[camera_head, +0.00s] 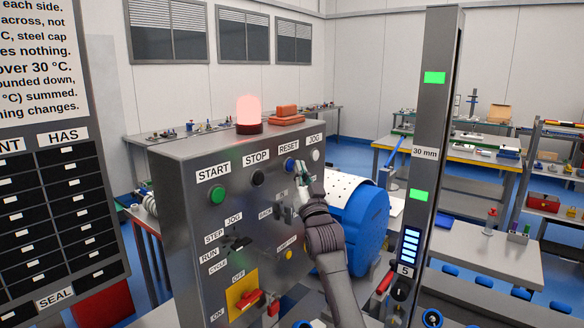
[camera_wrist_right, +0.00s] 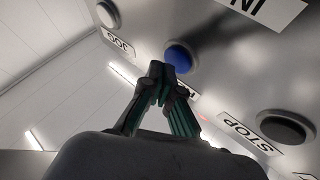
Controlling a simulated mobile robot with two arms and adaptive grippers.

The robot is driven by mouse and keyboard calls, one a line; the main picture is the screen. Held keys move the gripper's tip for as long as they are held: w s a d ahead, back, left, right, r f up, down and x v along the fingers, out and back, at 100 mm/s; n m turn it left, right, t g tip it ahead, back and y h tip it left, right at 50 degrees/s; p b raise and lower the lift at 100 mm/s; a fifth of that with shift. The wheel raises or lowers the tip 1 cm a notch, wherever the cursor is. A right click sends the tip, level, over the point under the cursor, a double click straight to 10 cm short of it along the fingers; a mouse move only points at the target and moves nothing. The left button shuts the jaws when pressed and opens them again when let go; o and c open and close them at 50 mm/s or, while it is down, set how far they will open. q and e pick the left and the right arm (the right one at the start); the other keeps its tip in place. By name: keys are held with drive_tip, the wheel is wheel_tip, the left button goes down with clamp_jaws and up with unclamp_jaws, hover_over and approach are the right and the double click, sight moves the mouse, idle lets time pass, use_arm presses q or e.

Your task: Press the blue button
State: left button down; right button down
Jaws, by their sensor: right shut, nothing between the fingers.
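The blue button (camera_head: 289,164) is on the grey control panel (camera_head: 190,166), under the RESET label. My right gripper (camera_head: 302,174) is shut and empty, in front of the panel just right of and slightly below the blue button. In the right wrist view the blue button (camera_wrist_right: 180,56) shows just beyond the closed fingertips (camera_wrist_right: 163,72). I cannot tell whether the tips touch it. My left gripper is not in view.
A green START button (camera_head: 217,194), a black STOP button (camera_head: 257,177) and a white JOG button (camera_head: 315,154) share the row. A red lamp (camera_head: 249,112) glows on top. A blue drum (camera_head: 362,222) and a grey post (camera_head: 430,150) stand right of the panel.

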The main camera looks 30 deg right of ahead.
drive_tip(key=shift+w+a, duration=0.15)
drive_tip(key=shift+w, duration=0.25)
idle(0.3)
drive_tip(key=shift+s, duration=0.4)
drive_tip(key=s+d+p, duration=0.2)
drive_tip(key=s, duration=0.3)
drive_tip(key=shift+s+d, duration=0.3)
drive_tip(key=shift+s, duration=0.05)
idle(0.9)
